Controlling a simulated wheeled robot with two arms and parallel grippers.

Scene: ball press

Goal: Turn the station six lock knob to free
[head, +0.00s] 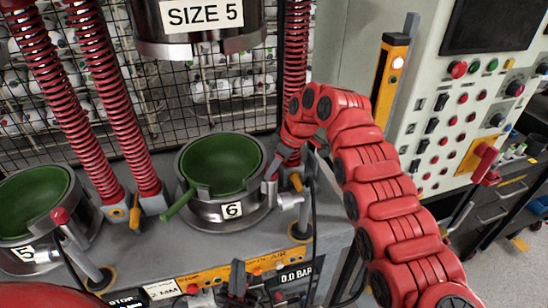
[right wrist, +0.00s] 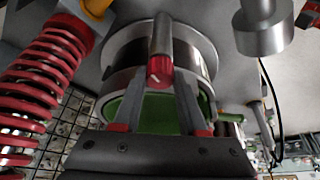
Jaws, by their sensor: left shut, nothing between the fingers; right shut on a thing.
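Station six is a grey metal ring around a green bowl (head: 220,168), with a white "6" label (head: 232,209) on its front. My right gripper (head: 276,172) reaches down to the right side of this ring. In the right wrist view, its fingers are shut on the red-ended lock knob (right wrist: 160,71), one on either side. The knob's setting cannot be read. In the head view the knob is mostly hidden by the gripper and wrist. My left gripper (head: 238,282) is shut and empty low in the picture, in front of the labelled front panel.
Station five (head: 25,254) with its red-ended lever (head: 60,216) stands at left. Red springs (head: 110,120) rise behind the stations. The "SIZE 5" press head (head: 205,45) hangs above station six. A control cabinet (head: 445,115) stands at right.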

